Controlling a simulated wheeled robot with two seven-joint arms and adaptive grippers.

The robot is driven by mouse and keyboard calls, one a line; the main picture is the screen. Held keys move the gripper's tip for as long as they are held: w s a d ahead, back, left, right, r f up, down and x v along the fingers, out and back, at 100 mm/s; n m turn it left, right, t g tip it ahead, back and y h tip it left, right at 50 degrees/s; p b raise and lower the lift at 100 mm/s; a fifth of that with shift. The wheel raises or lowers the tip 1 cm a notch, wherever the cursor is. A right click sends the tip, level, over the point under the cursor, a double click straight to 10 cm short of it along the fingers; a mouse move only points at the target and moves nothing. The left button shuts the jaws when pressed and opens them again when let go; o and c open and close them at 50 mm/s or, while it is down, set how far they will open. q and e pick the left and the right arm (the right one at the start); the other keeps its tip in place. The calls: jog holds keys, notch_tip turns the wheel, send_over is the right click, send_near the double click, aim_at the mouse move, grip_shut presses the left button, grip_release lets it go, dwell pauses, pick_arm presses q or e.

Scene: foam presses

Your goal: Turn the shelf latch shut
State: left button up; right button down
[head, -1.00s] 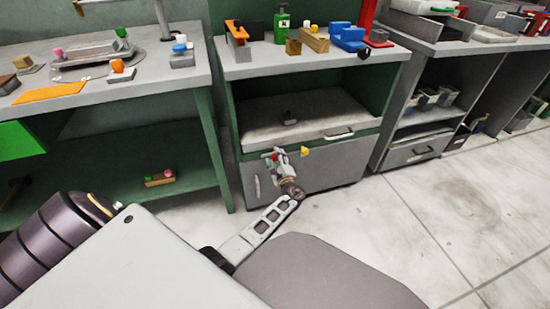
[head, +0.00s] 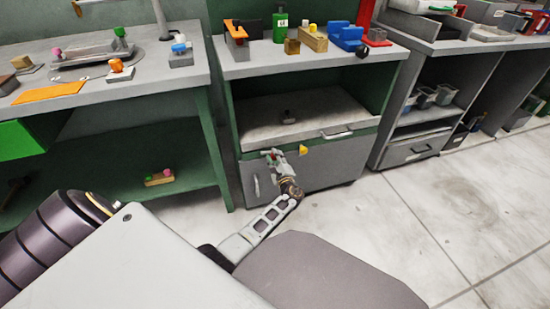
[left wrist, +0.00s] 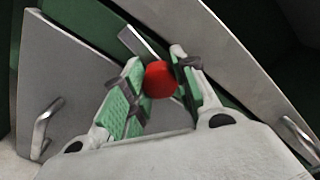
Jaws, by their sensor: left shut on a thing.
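The latch shows in the left wrist view as a round red knob (left wrist: 160,79) with a short grey bar (left wrist: 142,44) behind it. My left gripper (left wrist: 158,84) is shut on the red knob, with a green pad on each side of it. In the head view my left gripper (head: 277,156) is at the upper part of the low cabinet front (head: 330,166), just below the shelf (head: 300,118). My gripper hides much of the latch there. My right gripper is not in view.
A yellow piece (head: 303,150) sits on the cabinet front right of my gripper. The shelf has a bar handle (head: 337,134), and the door below has another handle (head: 256,186). A bench (head: 105,85) stands at left. The floor (head: 430,215) at right is clear.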

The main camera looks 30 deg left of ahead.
pick_arm(q)
jog(key=shift+w+a+r+m+p, duration=0.1)
jog(key=shift+r+m+p, duration=0.1)
jog(key=shift+m+p, duration=0.3)
jog(key=shift+w+a+r+m+p, duration=0.15)
jog(key=shift+m+p, duration=0.1)
jog(key=shift+m, duration=0.45)
jog(key=m+p, duration=0.6)
jog(key=m, duration=0.6)
jog(key=shift+s+a, duration=0.1)
jog(key=shift+m, duration=0.5)
jog(key=shift+m+p, duration=0.55)
jog(key=shift+m, duration=0.45)
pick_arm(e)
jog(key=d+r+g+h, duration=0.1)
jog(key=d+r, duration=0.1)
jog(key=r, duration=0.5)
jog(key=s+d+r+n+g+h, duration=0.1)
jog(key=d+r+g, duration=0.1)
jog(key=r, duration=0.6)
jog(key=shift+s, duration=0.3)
pick_arm(q)
jog(key=shift+c, duration=0.2)
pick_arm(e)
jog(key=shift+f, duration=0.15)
pick_arm(q)
jog(key=o, duration=1)
jog(key=shift+c, duration=0.2)
